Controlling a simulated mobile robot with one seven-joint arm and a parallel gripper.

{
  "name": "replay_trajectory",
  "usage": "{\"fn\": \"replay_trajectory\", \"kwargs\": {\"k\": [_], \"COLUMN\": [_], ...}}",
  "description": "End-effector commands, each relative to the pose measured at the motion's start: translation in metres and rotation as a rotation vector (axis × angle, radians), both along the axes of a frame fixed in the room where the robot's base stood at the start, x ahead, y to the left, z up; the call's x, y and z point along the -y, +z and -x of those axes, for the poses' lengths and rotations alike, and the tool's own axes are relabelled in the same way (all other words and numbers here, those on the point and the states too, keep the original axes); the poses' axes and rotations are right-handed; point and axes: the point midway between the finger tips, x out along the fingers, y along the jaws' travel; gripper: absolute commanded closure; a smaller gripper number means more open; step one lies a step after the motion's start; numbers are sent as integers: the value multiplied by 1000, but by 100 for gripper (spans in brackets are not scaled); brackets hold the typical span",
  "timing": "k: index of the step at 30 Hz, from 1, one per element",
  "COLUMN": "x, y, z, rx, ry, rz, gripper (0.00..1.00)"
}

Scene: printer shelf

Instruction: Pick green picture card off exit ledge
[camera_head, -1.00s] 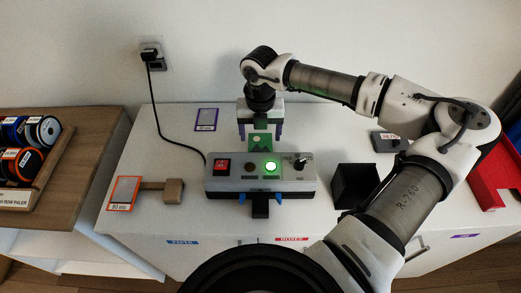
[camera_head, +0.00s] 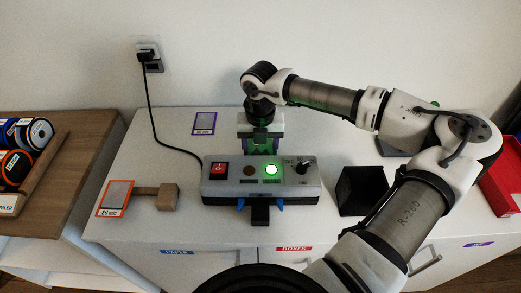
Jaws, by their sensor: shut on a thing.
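The green picture card (camera_head: 262,146) shows as a strip of green just behind the printer box (camera_head: 219,188). My gripper (camera_head: 261,150) points down there, with its purple-sided fingers on either side of the card, and is shut on it. The box hides the lower part of the card and the fingertips. The exit ledge itself cannot be made out behind the box, so I cannot tell whether the card still touches it.
The box has a red switch (camera_head: 218,172), a lit green button (camera_head: 271,170) and a knob (camera_head: 303,165). A black open bin (camera_head: 357,192) stands to its right. A wooden block (camera_head: 164,198) and an orange-edged card (camera_head: 115,198) lie left. A red tray (camera_head: 500,187) is far right.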

Motion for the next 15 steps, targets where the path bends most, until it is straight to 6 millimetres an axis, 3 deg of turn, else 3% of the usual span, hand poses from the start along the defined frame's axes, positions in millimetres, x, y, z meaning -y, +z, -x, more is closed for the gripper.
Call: {"fn": "replay_trajectory", "kwargs": {"k": [10, 15], "x": [0, 0], "y": [1, 14], "z": [0, 0], "rx": [0, 1], "ry": [0, 0], "rz": [0, 0], "gripper": [65, 68]}}
